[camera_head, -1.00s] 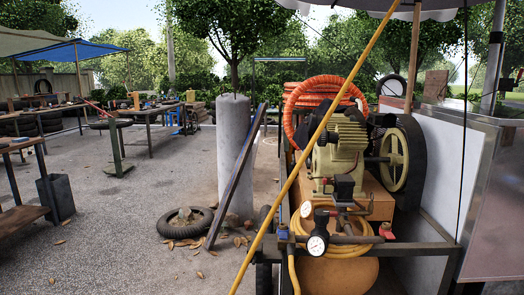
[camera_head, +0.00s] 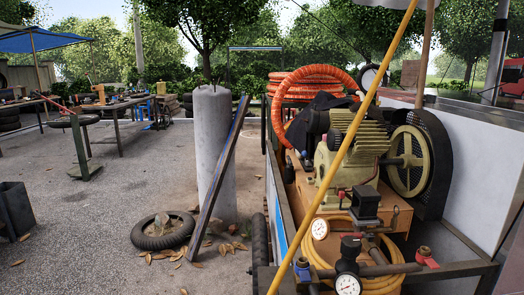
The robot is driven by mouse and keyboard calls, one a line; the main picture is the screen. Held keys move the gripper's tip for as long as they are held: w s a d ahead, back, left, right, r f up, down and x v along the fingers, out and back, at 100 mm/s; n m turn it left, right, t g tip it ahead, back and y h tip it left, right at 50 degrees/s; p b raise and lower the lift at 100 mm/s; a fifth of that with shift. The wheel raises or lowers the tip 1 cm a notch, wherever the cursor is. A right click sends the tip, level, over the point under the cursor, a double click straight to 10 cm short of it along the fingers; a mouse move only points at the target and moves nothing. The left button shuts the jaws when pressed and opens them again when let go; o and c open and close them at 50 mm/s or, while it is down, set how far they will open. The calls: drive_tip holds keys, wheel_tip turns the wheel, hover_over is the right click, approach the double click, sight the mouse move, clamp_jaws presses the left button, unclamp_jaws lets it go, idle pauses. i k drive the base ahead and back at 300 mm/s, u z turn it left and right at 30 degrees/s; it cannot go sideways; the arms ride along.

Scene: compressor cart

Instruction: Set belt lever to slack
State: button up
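The compressor (camera_head: 355,149) stands on a wooden block on the cart at the right, tan with a finned head. Its belt wheel (camera_head: 407,160) is cream and spoked, beside a dark mesh guard (camera_head: 436,165). I cannot make out a lever that is clearly the belt lever, nor its setting. My gripper is not in view.
A yellow pole (camera_head: 345,150) slants across the view in front of the compressor. Gauges (camera_head: 348,284), a yellow hose (camera_head: 395,275) and an orange hose (camera_head: 285,108) crowd the cart. Open paving lies further left.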

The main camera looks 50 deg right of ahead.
sight(305, 153)
drive_tip(key=u, duration=0.1)
drive_tip(key=i, duration=1.1)
drive_tip(key=z, duration=0.45)
drive_tip(key=i, duration=0.9)
drive_tip(key=z, duration=0.6)
